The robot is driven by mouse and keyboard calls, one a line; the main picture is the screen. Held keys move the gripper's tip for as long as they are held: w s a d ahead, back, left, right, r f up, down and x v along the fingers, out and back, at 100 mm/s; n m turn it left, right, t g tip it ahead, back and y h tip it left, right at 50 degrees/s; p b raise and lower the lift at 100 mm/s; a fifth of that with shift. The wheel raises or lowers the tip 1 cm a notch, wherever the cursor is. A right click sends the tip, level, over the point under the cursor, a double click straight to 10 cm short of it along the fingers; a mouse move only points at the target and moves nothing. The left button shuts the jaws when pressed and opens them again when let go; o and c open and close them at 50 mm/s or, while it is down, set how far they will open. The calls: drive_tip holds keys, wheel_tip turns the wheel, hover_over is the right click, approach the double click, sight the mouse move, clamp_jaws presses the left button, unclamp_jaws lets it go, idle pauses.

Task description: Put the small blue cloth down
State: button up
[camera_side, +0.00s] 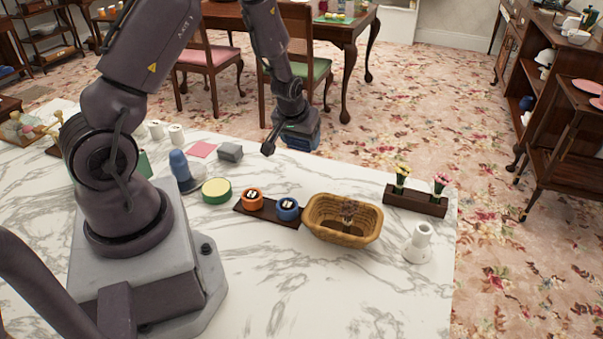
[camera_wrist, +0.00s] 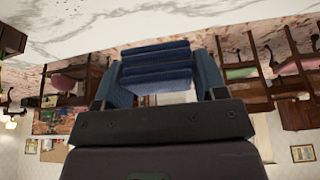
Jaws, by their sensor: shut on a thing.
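The small blue cloth (camera_wrist: 155,66) shows in the wrist view as a blue, ribbed or folded shape between the fingers. My gripper (camera_wrist: 158,80) is shut on it. In the side view my gripper (camera_side: 301,138) is in the air above the far edge of the marble table, with the blue cloth (camera_side: 299,143) at its end. The cloth appears clear of the table; its exact height is hard to judge. The fingertips are too small to make out in the side view.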

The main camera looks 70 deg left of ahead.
sight(302, 172)
drive_tip(key=shift+s+f+n, duration=0.15)
drive_tip(key=shift+f+n, duration=0.15)
drive_tip(key=shift+f, duration=0.05)
wheel_tip(302, 172, down, 7)
drive_tip(key=shift+a+f, duration=0.1)
drive_tip(key=shift+f, duration=0.1)
drive_tip(key=o, duration=1)
drive_tip(key=shift+f, duration=0.1)
drive_tip(key=shift+c, duration=0.2)
